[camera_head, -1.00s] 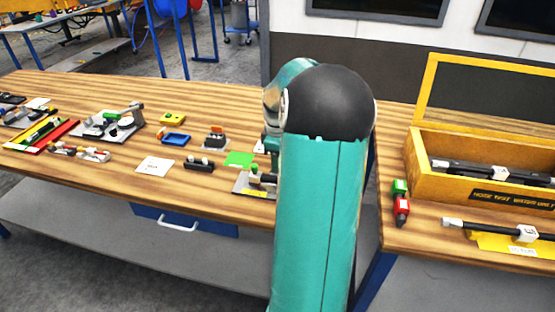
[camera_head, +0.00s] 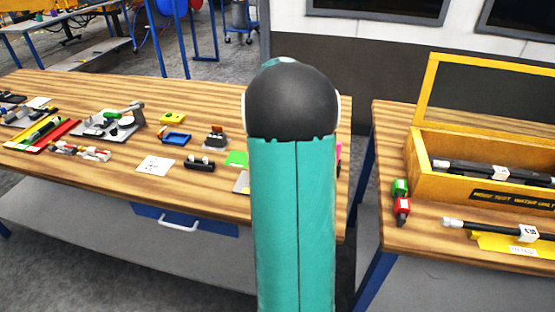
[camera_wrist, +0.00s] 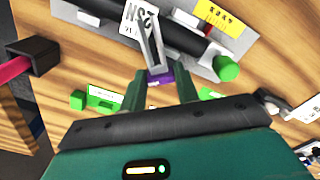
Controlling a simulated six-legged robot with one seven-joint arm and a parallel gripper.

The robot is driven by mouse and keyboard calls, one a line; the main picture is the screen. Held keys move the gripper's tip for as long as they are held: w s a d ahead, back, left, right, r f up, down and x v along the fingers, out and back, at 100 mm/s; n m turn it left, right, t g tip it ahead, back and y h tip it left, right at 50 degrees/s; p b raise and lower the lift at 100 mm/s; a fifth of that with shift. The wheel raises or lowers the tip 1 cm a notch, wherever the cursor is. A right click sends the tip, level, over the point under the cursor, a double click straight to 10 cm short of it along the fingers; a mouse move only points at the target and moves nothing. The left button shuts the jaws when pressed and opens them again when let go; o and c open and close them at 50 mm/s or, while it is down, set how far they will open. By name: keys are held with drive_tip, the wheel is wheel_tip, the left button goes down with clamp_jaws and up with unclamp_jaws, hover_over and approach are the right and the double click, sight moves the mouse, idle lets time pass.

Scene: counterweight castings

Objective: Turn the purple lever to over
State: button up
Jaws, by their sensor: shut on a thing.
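In the wrist view the purple lever (camera_wrist: 159,77) shows as a purple end on a grey metal arm. The arm runs up to a grey fixture plate (camera_wrist: 233,43) with a dark cylinder and a white label. My gripper (camera_wrist: 160,86) has one finger on each side of the purple end and is shut on it. The fingertips partly hide the grip. In the head view my own arm covers the gripper and the lever.
A green knob (camera_wrist: 226,68) sits on the fixture right of the lever. A black socket (camera_wrist: 33,57) with a pink-red bar is at the left. In the head view a yellow-framed box (camera_head: 437,178) stands on the right table, across a gap.

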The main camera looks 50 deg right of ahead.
drive_tip(key=m, duration=0.3)
drive_tip(key=shift+m, duration=0.4)
drive_tip(key=shift+w+a+m, duration=0.1)
drive_tip(key=shift+m, duration=1.7)
drive_tip(key=o, duration=1)
wheel_tip(320, 180, up, 14)
drive_tip(key=shift+f, duration=0.1)
